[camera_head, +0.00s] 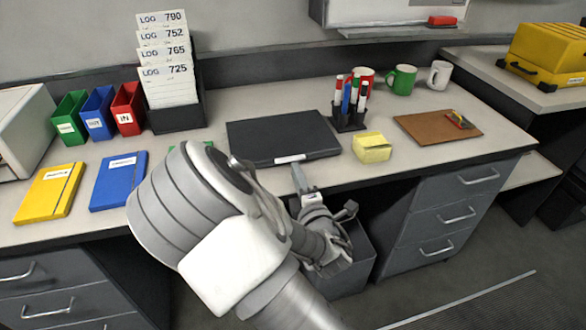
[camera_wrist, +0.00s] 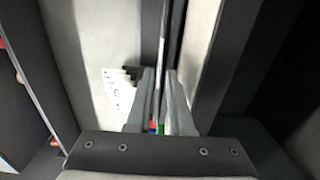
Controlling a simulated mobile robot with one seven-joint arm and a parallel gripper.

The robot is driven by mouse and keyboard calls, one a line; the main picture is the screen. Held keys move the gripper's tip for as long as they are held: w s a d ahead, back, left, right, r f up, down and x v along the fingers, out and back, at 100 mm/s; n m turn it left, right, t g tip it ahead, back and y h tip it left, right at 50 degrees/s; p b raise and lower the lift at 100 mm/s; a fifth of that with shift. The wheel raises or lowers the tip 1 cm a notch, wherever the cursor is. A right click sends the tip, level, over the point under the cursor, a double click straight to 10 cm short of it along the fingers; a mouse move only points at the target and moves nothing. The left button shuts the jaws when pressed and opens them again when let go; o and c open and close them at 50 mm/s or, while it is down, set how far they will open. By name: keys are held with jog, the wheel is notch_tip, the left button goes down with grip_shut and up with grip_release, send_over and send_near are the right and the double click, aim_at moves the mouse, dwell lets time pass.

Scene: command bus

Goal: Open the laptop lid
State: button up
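The dark laptop (camera_head: 283,137) lies closed and flat on the desk, with a white label on its front edge. My gripper (camera_head: 299,174) is at the laptop's front edge, close to the label, coming from below the desk front. In the wrist view, my gripper (camera_wrist: 160,75) shows two grey fingers with a gap between them. The laptop (camera_wrist: 155,30) appears there as a thin dark strip seen nearly edge-on at the fingertips. I cannot tell whether a finger touches it.
A yellow note block (camera_head: 371,147) and a pen holder (camera_head: 349,118) stand to the laptop's right. A file rack (camera_head: 177,118) is behind left, and a blue notebook (camera_head: 118,181) lies left. A grey bin (camera_head: 350,272) stands below the desk edge, beside drawers (camera_head: 445,215).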

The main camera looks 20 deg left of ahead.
jog(key=shift+x, duration=1.85)
grip_shut()
